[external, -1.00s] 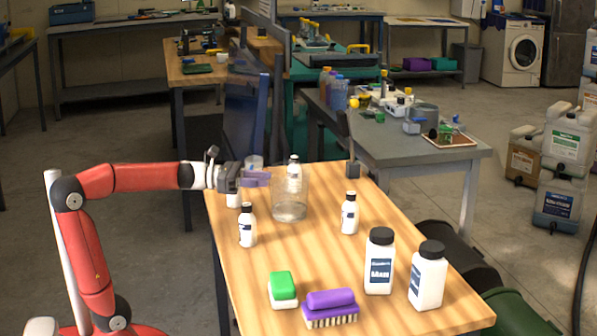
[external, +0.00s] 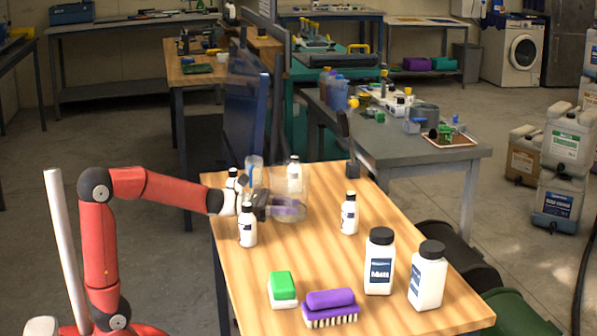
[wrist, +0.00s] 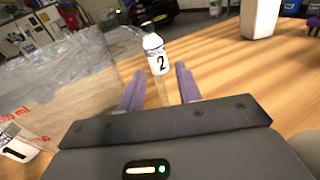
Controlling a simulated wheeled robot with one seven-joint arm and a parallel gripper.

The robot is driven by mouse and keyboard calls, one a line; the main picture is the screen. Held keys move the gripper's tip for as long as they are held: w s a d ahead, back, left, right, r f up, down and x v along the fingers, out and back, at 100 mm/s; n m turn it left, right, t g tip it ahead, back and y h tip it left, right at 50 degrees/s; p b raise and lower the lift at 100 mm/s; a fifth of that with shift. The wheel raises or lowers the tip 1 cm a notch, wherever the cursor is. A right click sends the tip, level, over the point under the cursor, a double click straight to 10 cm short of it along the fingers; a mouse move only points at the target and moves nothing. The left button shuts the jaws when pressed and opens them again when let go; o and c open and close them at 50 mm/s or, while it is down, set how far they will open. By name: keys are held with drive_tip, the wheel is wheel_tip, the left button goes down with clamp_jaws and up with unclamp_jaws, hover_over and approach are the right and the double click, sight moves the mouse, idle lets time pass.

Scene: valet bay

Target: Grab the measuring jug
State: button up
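The measuring jug (external: 291,179) is a clear, see-through vessel standing on the wooden table (external: 310,255). In the wrist view the jug (wrist: 60,85), with red markings, fills the left side, beside my left-hand finger. My gripper (external: 289,208) is low, level with the lower part of the jug, and its purple fingers overlap it in the external view. In the wrist view my gripper (wrist: 160,85) has its fingers apart with a clear gap and nothing gripped. I cannot tell whether a finger touches the jug.
White, black-capped bottles stand close around: one in front (external: 247,228), one behind (external: 293,160), one to the right (external: 349,215). A bottle marked 2 (wrist: 157,58) shows beyond my fingers. A green-topped block (external: 283,286), purple brush (external: 330,308) and two larger bottles (external: 379,265) occupy the front.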

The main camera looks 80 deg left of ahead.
clamp_jaws()
drive_tip(key=shift+r, duration=0.15)
idle(0.5)
